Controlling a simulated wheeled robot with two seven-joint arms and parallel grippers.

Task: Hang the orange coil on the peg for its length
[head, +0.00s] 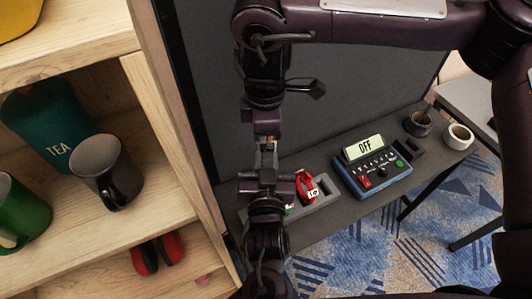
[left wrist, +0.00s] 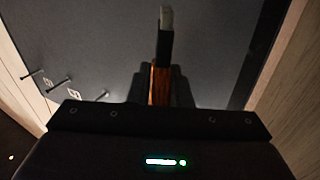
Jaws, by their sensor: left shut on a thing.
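My left gripper (head: 266,152) is in the middle of the head view, in front of the dark panel (head: 345,75) and above the grey shelf. In the left wrist view the gripper (left wrist: 163,72) is shut on the orange coil (left wrist: 160,88). The coil shows as a narrow orange strip seen edge-on, mostly hidden by the dark jaw parts. Several thin pegs (left wrist: 57,86) stick out of the panel left of the gripper, with small pale labels too blurred to read. The held coil is apart from the pegs. I cannot make out my right gripper.
A grey tray (head: 322,203) with a red item (head: 305,188) stands on the grey shelf (head: 225,200). A blue control box (head: 372,172) reading OFF and two cups are farther right. A wooden shelf unit (head: 160,120) with mugs borders the left side.

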